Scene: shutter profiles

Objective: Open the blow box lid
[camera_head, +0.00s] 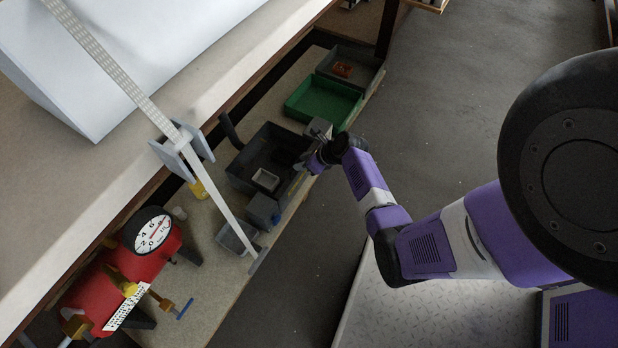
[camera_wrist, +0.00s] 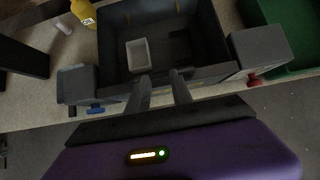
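The blow box, which I take to be the dark grey box (camera_head: 243,166), stands on the workbench in the head view. Its top looks open, and a small pale tray (camera_wrist: 139,55) shows inside. In the wrist view the dark box (camera_wrist: 205,30) fills the upper middle. I cannot make out a separate lid. My gripper (camera_wrist: 162,78) is at the box's near wall, its two fingers apart with a gap between them. Nothing is clearly held. Whether the fingers touch the wall is too dark to tell. In the head view my gripper (camera_head: 312,160) is at the box's right side.
Grey blocks with a blue knob (camera_wrist: 96,108) and a red knob (camera_wrist: 253,80) flank the box. A green tray (camera_head: 322,100) lies behind it. A red tank with a gauge (camera_head: 150,232) is at lower left. A long pale profile (camera_head: 110,62) crosses above the bench.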

